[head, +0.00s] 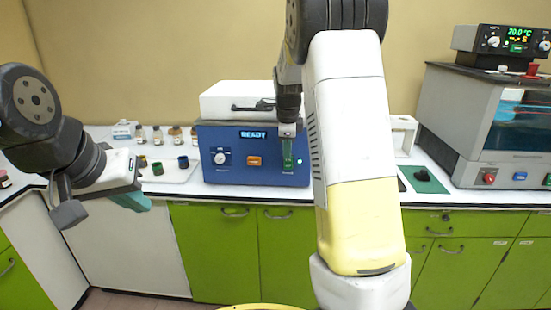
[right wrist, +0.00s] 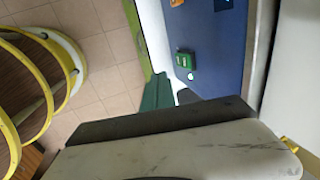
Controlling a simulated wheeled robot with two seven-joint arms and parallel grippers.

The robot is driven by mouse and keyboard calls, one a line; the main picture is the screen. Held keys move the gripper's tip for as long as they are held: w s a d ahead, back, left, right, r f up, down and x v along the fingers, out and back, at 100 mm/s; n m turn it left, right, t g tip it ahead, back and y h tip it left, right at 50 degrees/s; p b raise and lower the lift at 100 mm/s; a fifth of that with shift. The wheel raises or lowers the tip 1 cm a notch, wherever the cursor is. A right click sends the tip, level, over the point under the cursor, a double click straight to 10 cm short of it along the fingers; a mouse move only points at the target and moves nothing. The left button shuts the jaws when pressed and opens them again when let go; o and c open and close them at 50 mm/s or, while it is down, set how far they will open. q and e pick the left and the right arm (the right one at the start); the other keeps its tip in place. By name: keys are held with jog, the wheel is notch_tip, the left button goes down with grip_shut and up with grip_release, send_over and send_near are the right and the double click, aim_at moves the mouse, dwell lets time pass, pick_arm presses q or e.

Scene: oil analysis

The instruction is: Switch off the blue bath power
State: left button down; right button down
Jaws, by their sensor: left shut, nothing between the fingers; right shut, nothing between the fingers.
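The blue bath (head: 240,178) stands on the white counter with a lit READY display, a white knob and an orange switch (head: 254,161). The right wrist view shows its blue front panel (right wrist: 215,45) with a green switch (right wrist: 186,62). My right gripper (head: 288,148) is shut and empty, pointing down in front of the panel's right part. Its green-teal fingers (right wrist: 158,92) appear beside the green switch; I cannot tell whether they touch. In the head view the fingers partly hide that switch. My left gripper (head: 132,198) is shut and empty, in front of the counter's left part.
Small bottles (head: 157,135) and a white tray (head: 165,172) with several coloured caps stand left of the bath. A grey tank (head: 450,125) with blue liquid and a red knob (head: 489,177) stands at right. A green mat (head: 424,180) lies between. Green cabinets (head: 215,240) are below.

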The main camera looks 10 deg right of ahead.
jog(key=shift+v, duration=2.3)
jog(key=shift+s+d+f, duration=0.2)
jog(key=shift+s+f, duration=0.1)
jog(key=shift+f, duration=0.35)
jog(key=shift+a, duration=0.1)
